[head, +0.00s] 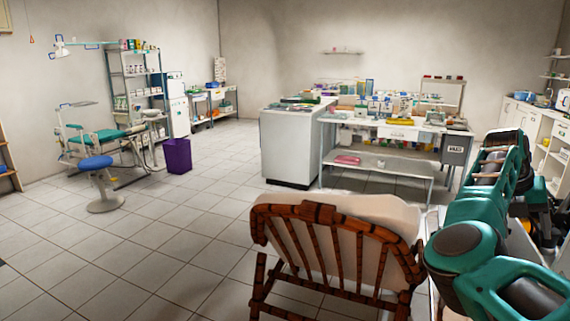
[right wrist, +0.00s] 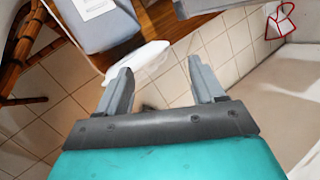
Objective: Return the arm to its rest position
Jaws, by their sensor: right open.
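My right arm (head: 480,235), teal and dark grey, comes in at the right edge of the head view, raised beside the wooden chair. Its gripper is hidden or cut off there. In the right wrist view my right gripper (right wrist: 160,90) has its two grey fingers well apart, with nothing between them but the tiled floor beyond. My left gripper is in neither view.
A wooden chair (head: 325,212) with a pale cushion stands close in front. White counters (head: 545,125) run along the right wall. A worktable (head: 390,170) and white cabinet (head: 288,150) stand farther back.

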